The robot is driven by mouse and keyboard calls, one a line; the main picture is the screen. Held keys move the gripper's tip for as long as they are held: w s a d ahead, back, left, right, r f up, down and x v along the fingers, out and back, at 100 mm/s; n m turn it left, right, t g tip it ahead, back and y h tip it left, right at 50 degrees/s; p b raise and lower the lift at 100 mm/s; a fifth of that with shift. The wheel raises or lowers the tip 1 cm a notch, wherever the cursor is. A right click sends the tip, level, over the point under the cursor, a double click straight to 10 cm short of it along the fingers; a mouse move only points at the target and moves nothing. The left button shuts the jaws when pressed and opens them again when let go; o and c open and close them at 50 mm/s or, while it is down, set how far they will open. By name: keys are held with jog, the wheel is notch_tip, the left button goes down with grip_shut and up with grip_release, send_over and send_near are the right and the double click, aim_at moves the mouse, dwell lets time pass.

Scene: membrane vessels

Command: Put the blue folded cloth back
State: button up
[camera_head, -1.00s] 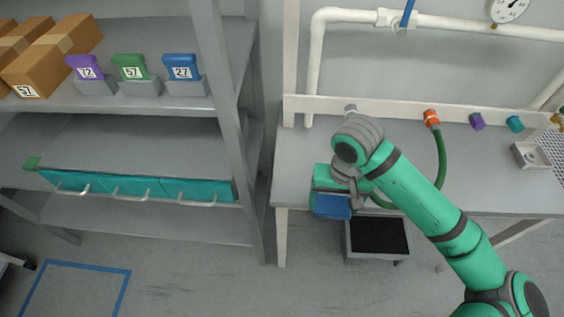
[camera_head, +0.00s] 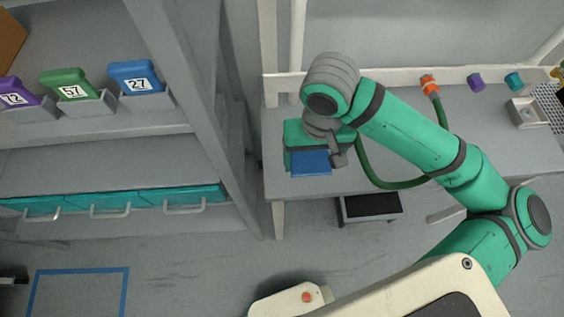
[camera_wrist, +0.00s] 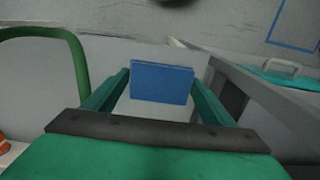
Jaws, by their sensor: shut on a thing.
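The blue folded cloth (camera_head: 311,164) is a flat blue block held in my gripper (camera_head: 309,150). In the head view it hangs at the left front edge of the grey bench (camera_head: 420,185); whether it touches the bench cannot be told. In the wrist view the cloth (camera_wrist: 162,83) sits between the two green fingers of my gripper (camera_wrist: 160,88), which are shut on it at its sides. The far side of the cloth is hidden.
A grey shelf unit (camera_head: 70,165) stands left, with numbered purple, green and blue containers (camera_head: 137,78) above teal drawers (camera_head: 120,200). A green hose (camera_head: 378,180) hangs beside my arm. A black-topped step (camera_head: 370,205) stands under the bench.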

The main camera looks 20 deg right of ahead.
send_over(282, 171)
jog(key=s, duration=0.1)
jog(key=f, duration=0.5)
jog(key=shift+d+f, duration=0.3)
jog(key=shift+d, duration=0.1)
jog(key=shift+w+a+f, duration=0.1)
jog(key=shift+w+f, duration=0.05)
jog(key=shift+f, duration=0.25)
jog(key=shift+w+a+f, duration=0.15)
jog(key=shift+f, duration=0.8)
jog(key=shift+w+a+f, duration=0.1)
jog(key=shift+f, duration=0.85)
jog(key=shift+f, duration=0.15)
jog(key=o, duration=1.1)
jog(key=shift+w, duration=0.1)
notch_tip(282, 171, up, 12)
jog(key=shift+r, duration=0.2)
